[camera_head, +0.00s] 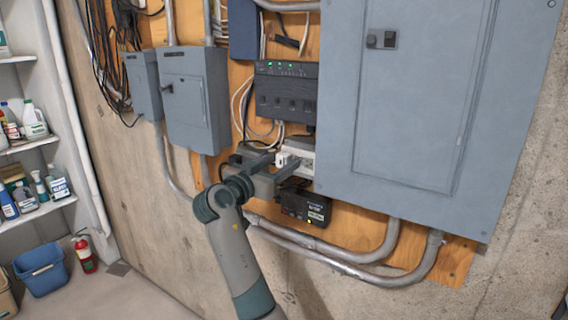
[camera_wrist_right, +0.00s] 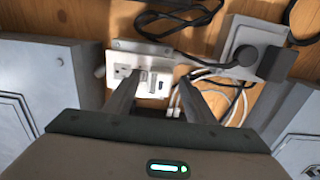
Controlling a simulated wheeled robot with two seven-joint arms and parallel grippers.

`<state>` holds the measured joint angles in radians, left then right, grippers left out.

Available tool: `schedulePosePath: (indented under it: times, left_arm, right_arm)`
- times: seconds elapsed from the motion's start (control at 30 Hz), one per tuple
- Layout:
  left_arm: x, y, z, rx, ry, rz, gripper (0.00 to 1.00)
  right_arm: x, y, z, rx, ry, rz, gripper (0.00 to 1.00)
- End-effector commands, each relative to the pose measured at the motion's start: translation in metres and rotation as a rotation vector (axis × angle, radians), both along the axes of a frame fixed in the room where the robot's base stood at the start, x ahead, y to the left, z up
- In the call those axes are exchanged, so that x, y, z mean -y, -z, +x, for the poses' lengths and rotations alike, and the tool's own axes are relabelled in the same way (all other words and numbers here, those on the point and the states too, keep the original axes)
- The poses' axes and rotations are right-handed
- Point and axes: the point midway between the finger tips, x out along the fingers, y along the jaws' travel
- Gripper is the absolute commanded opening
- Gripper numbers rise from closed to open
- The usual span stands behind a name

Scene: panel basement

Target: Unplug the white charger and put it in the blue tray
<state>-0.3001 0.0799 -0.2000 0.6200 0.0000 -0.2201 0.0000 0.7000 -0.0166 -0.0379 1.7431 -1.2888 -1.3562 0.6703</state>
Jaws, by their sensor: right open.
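The white charger (camera_wrist_right: 153,80) appears as a small white block on the white outlet plate (camera_wrist_right: 124,71) in the right wrist view. In the head view the white outlet strip (camera_head: 303,155) is partly covered by my right gripper. My right gripper (camera_head: 281,160) is open in front of the outlets. In the right wrist view its two fingers (camera_wrist_right: 160,82) stand on either side of the charger. I cannot tell whether they touch it. No blue tray is clearly seen; a blue tub (camera_head: 42,269) stands on the floor at the lower left. My left gripper is not in view.
A large grey electrical panel (camera_head: 420,100) is right of the outlets. A black device with green lights (camera_head: 286,92) is above, a black box (camera_head: 303,204) below. Loose cables (camera_wrist_right: 228,72) hang nearby. Shelves with bottles and a red extinguisher (camera_head: 83,254) are at left.

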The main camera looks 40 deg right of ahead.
Motion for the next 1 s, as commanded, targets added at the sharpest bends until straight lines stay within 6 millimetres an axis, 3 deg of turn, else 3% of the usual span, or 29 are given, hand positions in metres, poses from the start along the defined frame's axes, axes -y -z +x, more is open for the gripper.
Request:
schedulePosePath:
  times: [0.27,0.47,0.5,1.0]
  left_arm:
    - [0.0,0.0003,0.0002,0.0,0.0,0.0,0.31]
    - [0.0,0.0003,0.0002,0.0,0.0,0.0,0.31]
    - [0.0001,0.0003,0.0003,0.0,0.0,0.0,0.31]
    - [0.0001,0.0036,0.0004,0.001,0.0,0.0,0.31]
  right_arm:
    - [0.0,-0.0004,0.0,0.0,0.0,-0.001,0.5]
    - [0.0,-0.0004,0.0,0.0,0.0,-0.001,0.02]
    - [0.0,-0.0004,0.0,0.0,0.0,-0.001,0.0]
    - [-0.0096,0.0003,-0.0034,-0.001,-0.001,-0.001,0.0]
